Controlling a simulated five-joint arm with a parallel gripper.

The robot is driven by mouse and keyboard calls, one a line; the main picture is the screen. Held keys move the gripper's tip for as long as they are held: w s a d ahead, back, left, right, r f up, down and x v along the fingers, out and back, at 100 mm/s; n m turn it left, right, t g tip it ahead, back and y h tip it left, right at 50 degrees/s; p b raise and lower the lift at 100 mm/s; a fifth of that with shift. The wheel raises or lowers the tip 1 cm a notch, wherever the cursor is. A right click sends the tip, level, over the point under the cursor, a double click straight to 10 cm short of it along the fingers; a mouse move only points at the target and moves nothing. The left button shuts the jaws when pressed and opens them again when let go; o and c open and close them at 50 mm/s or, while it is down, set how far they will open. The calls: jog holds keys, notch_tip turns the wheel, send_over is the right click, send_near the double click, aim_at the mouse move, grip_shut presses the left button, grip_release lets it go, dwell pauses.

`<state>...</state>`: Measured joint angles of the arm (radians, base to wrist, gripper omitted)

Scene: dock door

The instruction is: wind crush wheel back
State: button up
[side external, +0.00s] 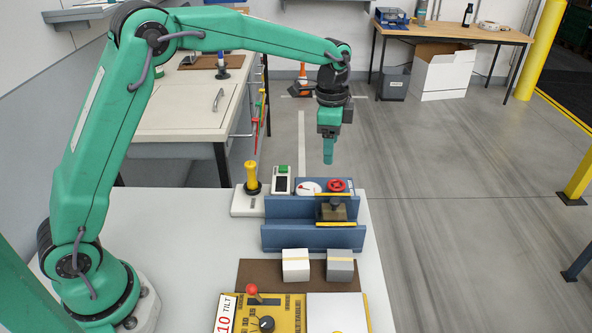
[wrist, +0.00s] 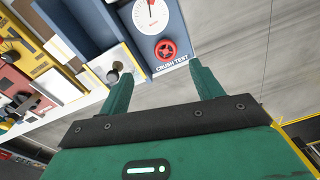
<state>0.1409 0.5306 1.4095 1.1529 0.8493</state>
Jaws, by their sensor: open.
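The crush wheel is a small red handwheel (side external: 336,186) on the blue crush test fixture (side external: 284,238). In the wrist view the red wheel (wrist: 166,50) sits above the words CRUSH TEST, below a round white dial with a red needle (wrist: 151,15). My gripper (side external: 328,162) hangs fingers down above the fixture, close to the wheel in the side view. In the wrist view my gripper (wrist: 157,80) is open, with nothing between its two green fingers. The wheel appears beyond the fingertips, between them, with no visible contact.
A yellow tilt-table panel (side external: 262,313) is nearest.

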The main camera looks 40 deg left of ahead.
aim_at(337, 184)
jog(key=shift+m+g, duration=0.3)
jog(key=shift+m, duration=0.3)
jog(key=w+f, duration=0.1)
jog(key=f, duration=0.1)
jog(key=w+d+f, duration=0.1)
jog(key=shift+w+d+f, duration=0.15)
jog(key=shift+w+f, duration=0.05)
jog(key=shift+f, duration=0.15)
jog(key=shift+f, duration=0.1)
jog(key=shift+f, duration=3.85)
jog(key=c, duration=1)
